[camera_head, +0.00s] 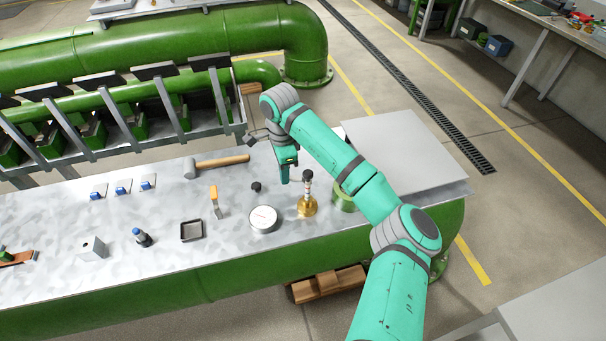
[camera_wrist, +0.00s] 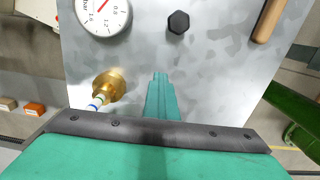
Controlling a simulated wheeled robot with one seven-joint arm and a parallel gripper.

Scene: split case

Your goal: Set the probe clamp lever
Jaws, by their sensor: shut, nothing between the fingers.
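A brass fitting (camera_head: 307,207) with a banded upright stem and a dark ball on top stands on the metal bench top. It also shows in the wrist view (camera_wrist: 108,88), left of my gripper, with its banded stem toward the lower left. I cannot make out a separate clamp lever on it. My gripper (camera_head: 284,180) points down above the bench, just behind and left of the stem, apart from it. In the wrist view my fingers (camera_wrist: 160,78) are together and empty. A black hexagonal knob (camera_wrist: 178,22) lies beyond the fingertips; it also shows in the head view (camera_head: 256,187).
A round gauge (camera_head: 263,219) lies left of the brass fitting. A flat grey plate (camera_head: 405,150) covers the right end. Bare bench lies between these things.

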